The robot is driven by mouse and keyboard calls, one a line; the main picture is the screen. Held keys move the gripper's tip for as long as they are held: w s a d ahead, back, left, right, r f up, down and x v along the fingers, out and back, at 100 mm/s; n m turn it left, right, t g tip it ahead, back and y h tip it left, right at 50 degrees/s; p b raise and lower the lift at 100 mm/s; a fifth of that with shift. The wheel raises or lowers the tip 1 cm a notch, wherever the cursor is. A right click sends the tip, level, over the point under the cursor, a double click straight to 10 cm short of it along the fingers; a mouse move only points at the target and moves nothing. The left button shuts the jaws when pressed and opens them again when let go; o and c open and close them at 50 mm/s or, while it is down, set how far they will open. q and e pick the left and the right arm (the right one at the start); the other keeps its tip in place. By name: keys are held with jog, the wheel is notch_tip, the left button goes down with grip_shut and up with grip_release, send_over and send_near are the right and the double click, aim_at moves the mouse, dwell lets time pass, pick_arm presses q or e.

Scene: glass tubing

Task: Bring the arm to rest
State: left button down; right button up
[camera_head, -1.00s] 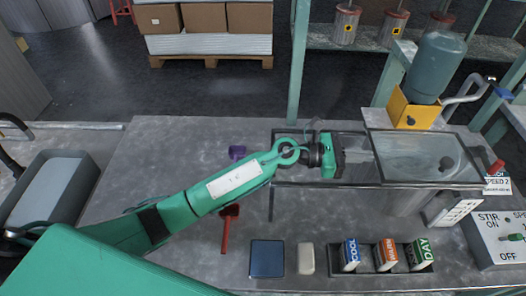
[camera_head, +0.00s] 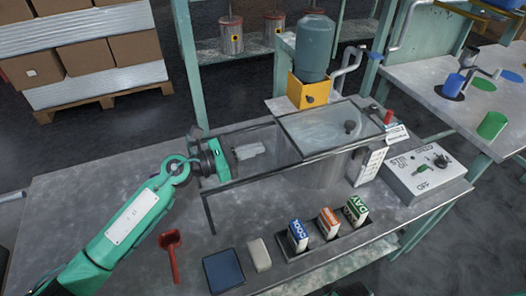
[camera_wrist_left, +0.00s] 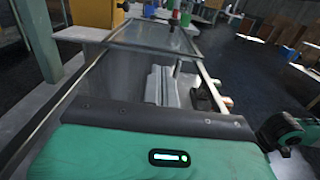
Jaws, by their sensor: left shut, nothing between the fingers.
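My left arm comes in from the lower left in the head view, green with a white panel. Its gripper (camera_head: 249,151) is shut and empty, just above the dark left part of the glass-topped frame, pointing right. In the left wrist view the grey fingers (camera_wrist_left: 163,87) lie together in front of the green gripper body, with the glass lid (camera_wrist_left: 155,38) beyond them. My right gripper is not in view.
The glass lid (camera_head: 330,128) covers a metal tank. A yellow-based bottle (camera_head: 313,50) stands behind it, a control box (camera_head: 427,165) to its right. In front lie a red scoop (camera_head: 170,255), a blue pad (camera_head: 223,270), a pale block (camera_head: 259,255) and a rack of labelled blocks (camera_head: 298,236).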

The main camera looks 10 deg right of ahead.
pick_arm(q)
jog(key=v, duration=0.6)
jog(key=shift+a+f+b, duration=0.15)
jog(key=shift+a+b, duration=0.3)
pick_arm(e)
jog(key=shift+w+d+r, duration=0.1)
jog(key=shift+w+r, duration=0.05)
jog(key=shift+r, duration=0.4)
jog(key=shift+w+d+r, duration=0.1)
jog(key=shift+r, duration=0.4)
pick_arm(q)
jog(key=shift+w, duration=0.15)
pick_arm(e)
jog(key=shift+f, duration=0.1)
